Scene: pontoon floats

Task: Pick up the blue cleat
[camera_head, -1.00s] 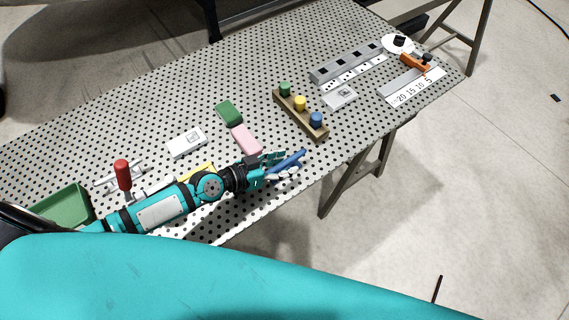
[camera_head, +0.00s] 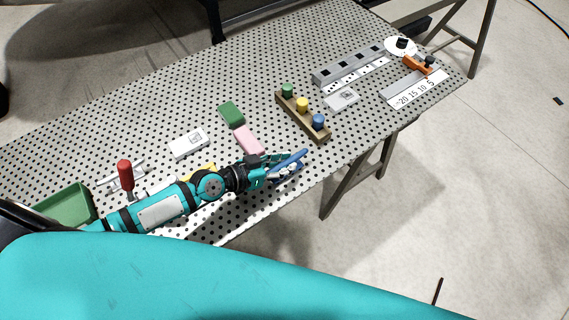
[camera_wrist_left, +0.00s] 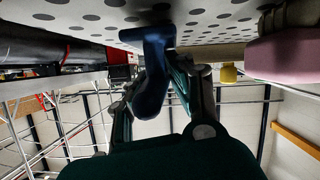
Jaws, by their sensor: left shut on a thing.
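The blue cleat (camera_head: 296,158) is a dark blue elongated piece near the front edge of the perforated table. My left gripper (camera_head: 284,168) is shut on it, with one end of the cleat sticking out past the fingers. In the left wrist view the cleat (camera_wrist_left: 152,80) shows between the teal fingers (camera_wrist_left: 158,85), close to the perforated surface. I cannot tell whether it touches the table. My right gripper is not in view.
Close by lie a pink block (camera_head: 249,141), a green block (camera_head: 231,114) and a wooden rack (camera_head: 291,117) with green, yellow and blue knobs. A green tray (camera_head: 88,213) and a red-handled clamp (camera_head: 125,174) are at the left. The table's front edge is near the gripper.

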